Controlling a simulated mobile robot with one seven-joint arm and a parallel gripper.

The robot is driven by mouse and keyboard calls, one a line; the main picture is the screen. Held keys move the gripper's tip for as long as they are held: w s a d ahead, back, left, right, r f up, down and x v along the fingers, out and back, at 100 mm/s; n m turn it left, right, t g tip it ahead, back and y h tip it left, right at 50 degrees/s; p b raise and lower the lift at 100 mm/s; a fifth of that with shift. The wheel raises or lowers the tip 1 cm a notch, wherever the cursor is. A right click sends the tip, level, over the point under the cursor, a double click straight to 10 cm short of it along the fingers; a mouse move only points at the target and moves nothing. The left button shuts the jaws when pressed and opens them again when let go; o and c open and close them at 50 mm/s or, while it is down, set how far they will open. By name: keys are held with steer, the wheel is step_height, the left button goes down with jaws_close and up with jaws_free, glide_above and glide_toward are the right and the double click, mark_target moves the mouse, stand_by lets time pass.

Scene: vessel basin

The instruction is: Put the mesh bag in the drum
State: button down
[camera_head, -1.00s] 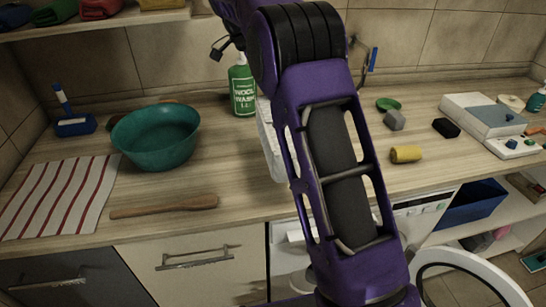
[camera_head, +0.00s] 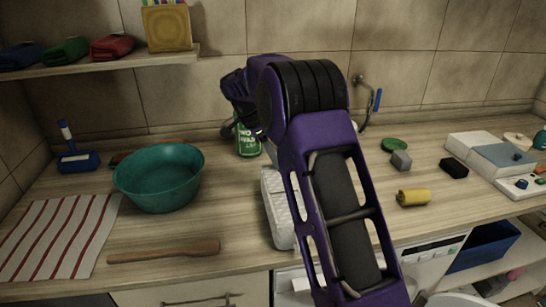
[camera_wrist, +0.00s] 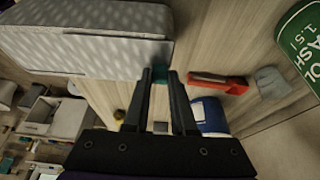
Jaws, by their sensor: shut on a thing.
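The mesh bag (camera_head: 280,212), a pale boxy pouch with a dotted surface, shows beside my arm in the head view, partly hidden by it. In the wrist view the bag (camera_wrist: 90,45) fills the upper left. My gripper (camera_wrist: 161,75) is shut at its edge, with a small teal piece between the fingertips. I cannot tell whether the bag touches the counter. My arm hides the fingertips in the head view. The washer's round white door (camera_head: 460,299) is partly visible at the bottom right; the drum is out of sight.
A green bottle (camera_head: 248,146) stands behind the bag. A teal basin (camera_head: 160,180), wooden utensil (camera_head: 165,251) and striped cloth (camera_head: 55,235) are at left. A yellow roll (camera_head: 413,197), grey block (camera_head: 401,160) and black block (camera_head: 454,168) lie at right. A shelf (camera_head: 100,61) overhangs the back left.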

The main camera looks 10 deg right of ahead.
steer(key=shift+f, duration=0.2)
steer(key=c, duration=0.7)
jaws_free()
steer(key=shift+r, duration=0.1)
steer(key=shift+c, duration=0.2)
steer(key=v, duration=1.2)
steer(key=shift+r, duration=0.15)
